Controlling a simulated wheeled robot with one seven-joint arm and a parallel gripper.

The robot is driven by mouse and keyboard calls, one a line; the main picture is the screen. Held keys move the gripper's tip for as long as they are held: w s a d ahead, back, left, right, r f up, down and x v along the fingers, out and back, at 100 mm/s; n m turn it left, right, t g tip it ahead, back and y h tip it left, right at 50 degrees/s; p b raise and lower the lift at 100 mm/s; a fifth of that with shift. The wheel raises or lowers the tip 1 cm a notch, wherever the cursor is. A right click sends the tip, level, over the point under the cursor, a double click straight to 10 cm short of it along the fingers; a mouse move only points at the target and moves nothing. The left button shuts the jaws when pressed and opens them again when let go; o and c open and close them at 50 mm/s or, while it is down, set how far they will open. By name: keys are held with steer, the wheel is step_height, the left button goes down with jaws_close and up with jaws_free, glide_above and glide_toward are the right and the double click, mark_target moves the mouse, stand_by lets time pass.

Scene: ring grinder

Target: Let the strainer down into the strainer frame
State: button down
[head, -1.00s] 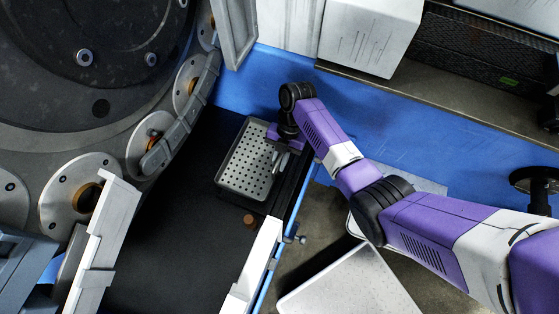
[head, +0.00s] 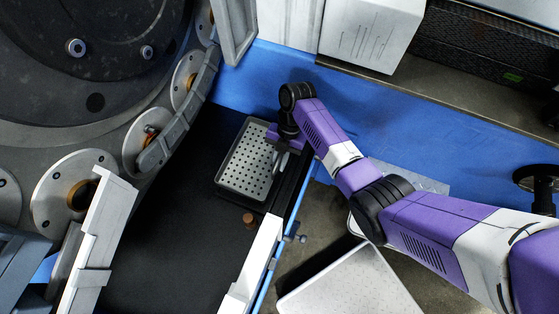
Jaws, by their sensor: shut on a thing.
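The strainer (head: 242,165) is a grey perforated metal tray, in the upper middle of the head view over the dark bed. My gripper (head: 279,158) is shut on the strainer at its right edge, with the purple wrist above it. The strainer frame cannot be told apart clearly; the strainer and the dark surroundings cover it. I cannot tell how high the strainer is above what lies under it.
A large round grinder (head: 90,75) with ring discs fills the left. A brown knob (head: 249,219) sits below the strainer. A light guard (head: 254,265) and blue rail border the bed on the right.

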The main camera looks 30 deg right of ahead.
steer(key=shift+f+b, duration=1.15)
steer(key=shift+f, duration=0.25)
steer(key=shift+f+b, duration=0.3)
steer(key=shift+f, duration=0.05)
steer(key=shift+f+b, duration=1.6)
steer(key=shift+f, duration=0.4)
steer(key=shift+f, duration=0.25)
steer(key=c, duration=1.5)
jaws_free()
steer(key=shift+s+f+b, duration=0.1)
steer(key=shift+b, duration=0.2)
steer(key=shift+o, duration=0.7)
steer(key=shift+s+f, duration=0.1)
steer(key=v, duration=0.6)
steer(key=p+v, duration=0.1)
steer(key=v, duration=0.2)
steer(key=shift+w+a, duration=0.3)
steer(key=shift+a, duration=0.05)
